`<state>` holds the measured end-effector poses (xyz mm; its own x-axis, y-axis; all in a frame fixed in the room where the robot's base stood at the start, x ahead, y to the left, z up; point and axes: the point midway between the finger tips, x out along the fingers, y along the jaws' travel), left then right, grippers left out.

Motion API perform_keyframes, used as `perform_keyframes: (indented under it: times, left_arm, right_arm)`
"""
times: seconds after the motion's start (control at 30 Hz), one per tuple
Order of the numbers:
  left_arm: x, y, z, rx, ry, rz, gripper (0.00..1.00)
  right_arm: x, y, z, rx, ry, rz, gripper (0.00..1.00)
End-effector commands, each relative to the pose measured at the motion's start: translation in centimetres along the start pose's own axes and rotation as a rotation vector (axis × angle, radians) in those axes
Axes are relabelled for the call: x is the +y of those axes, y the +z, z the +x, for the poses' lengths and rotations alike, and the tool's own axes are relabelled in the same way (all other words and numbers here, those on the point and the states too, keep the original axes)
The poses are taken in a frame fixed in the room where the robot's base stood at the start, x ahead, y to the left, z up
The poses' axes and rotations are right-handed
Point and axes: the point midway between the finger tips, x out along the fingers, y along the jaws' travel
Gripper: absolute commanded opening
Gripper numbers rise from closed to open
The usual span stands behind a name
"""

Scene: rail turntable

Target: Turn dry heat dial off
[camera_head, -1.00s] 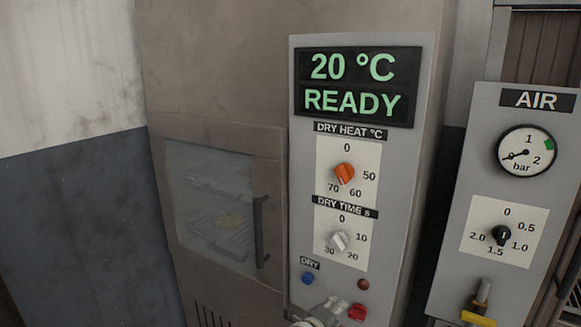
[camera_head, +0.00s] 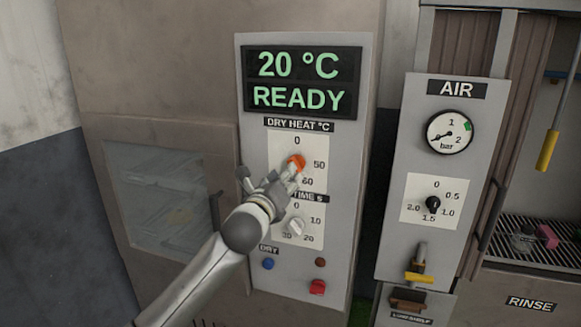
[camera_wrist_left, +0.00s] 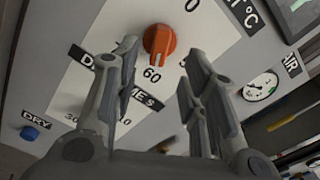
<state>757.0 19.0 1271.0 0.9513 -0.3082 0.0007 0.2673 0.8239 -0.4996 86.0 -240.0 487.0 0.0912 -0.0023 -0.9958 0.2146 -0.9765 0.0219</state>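The orange dry heat dial (camera_head: 297,162) sits on a white scale plate under the "DRY HEAT °C" label. I cannot tell which number it points to. My left gripper (camera_head: 271,178) reaches up from the lower left, in front of the panel just below the dial, and hides part of the scale. In the left wrist view the dial (camera_wrist_left: 159,42) shows ahead, near the gap between the spread fingers of the left gripper (camera_wrist_left: 157,58). The gripper is open, with nothing between its fingers. My right gripper is not in view.
The display (camera_head: 302,82) reads 20 °C and READY. An AIR panel (camera_head: 394,160) stands to the right; an oven door (camera_head: 150,240) is at left.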

Motion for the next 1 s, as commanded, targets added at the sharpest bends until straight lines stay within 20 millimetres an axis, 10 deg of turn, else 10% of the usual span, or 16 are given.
perform_keyframes:
  times: [0.5, 1.0]
  left_arm:
    - [0.0, 0.0, 5.2, 0.001, 0.001, 0.000, 0.39]
    - [0.0, -0.1, 6.0, 0.001, -0.001, 0.000, 0.39]
  right_arm:
    - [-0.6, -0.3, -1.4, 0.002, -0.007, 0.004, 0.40]
    - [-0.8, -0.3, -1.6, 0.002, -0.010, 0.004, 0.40]
